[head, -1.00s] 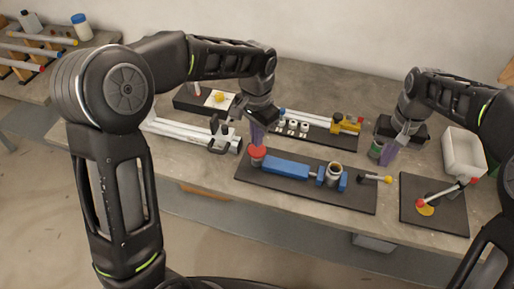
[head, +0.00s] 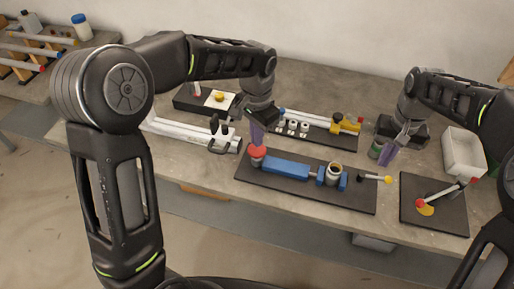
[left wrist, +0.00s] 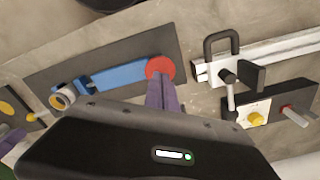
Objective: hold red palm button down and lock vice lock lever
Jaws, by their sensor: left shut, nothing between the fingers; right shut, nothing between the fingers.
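The red palm button (head: 257,152) stands at the left end of the dark vice board; it also shows in the left wrist view (left wrist: 160,67). My left gripper (head: 257,143) is shut and empty, its purple fingertips at the button's top; I cannot tell whether they press it. The blue vice (head: 286,168) lies along the board with a grey ring-shaped part (head: 334,174) at its right. The vice lock lever (head: 372,178), with a yellow knob, sticks out to the right of the vice. My right gripper (head: 387,157) is shut and empty, behind and above the lever, apart from it.
A second dark board (head: 447,217) with a red-knobbed lever and yellow disc lies at the right. A white bin (head: 463,152) and a green can (head: 375,149) stand behind. White rails (head: 185,132) with a clamp lie left of the button.

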